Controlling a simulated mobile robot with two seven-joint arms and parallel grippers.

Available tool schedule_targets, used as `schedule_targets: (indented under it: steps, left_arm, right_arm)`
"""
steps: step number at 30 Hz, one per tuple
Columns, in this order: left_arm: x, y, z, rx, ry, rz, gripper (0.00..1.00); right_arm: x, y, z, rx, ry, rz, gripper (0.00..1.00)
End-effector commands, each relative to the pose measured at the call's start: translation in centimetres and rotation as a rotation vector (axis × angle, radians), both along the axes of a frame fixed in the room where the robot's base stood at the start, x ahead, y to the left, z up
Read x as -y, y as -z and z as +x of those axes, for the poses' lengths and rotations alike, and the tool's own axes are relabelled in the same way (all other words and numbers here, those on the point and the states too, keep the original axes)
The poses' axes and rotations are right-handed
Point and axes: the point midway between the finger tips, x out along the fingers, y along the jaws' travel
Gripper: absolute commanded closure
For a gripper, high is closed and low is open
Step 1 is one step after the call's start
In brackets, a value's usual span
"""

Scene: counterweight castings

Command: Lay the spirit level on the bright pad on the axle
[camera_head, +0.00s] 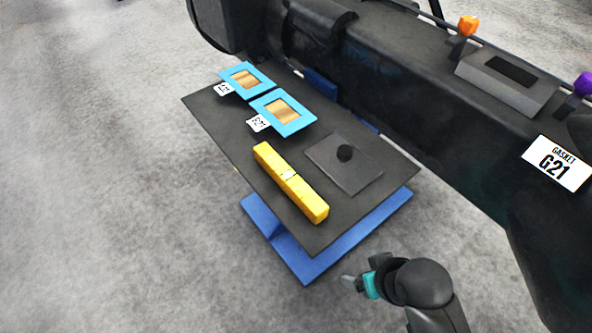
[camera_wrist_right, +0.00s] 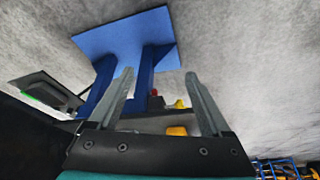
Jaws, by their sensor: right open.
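The yellow spirit level (camera_head: 290,182) lies along the near-left edge of a dark-topped stand (camera_head: 225,130). A yellow patch in the right wrist view (camera_wrist_right: 177,131) is probably part of it, mostly hidden. The axle is a long black body (camera_head: 400,80) behind the stand. A grey block with a dark rectangular recess (camera_head: 480,72) sits on it; I cannot tell whether this is the bright pad. My right gripper (camera_head: 349,280) is empty, near the stand's front corner, apart from the level. The right wrist view shows its fingers (camera_wrist_right: 158,78) spread. My left gripper is not in view.
Two blue-framed pieces (camera_head: 265,123) with white tags and a dark plate with a black knob (camera_head: 325,150) share the stand. Orange (camera_head: 467,25) and purple (camera_head: 583,83) knobs and a "GASKET G21" label (camera_head: 557,163) are on the axle. Floor left is clear.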

Motion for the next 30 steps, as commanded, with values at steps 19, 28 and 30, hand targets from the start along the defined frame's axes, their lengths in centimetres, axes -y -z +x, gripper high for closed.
schedule_targets:
  steps: [19,28,30]
  left_arm:
    - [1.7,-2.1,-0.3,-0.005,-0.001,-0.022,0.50]
    - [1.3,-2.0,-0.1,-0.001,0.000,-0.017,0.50]
    - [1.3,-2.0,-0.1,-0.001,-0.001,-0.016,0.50]
  right_arm:
    - [-7.1,-8.9,9.3,0.659,-0.380,0.342,0.18]
    - [-7.0,-9.0,11.6,0.743,-0.348,0.350,0.18]
    - [-7.7,-8.6,12.6,0.743,-0.349,0.352,0.18]
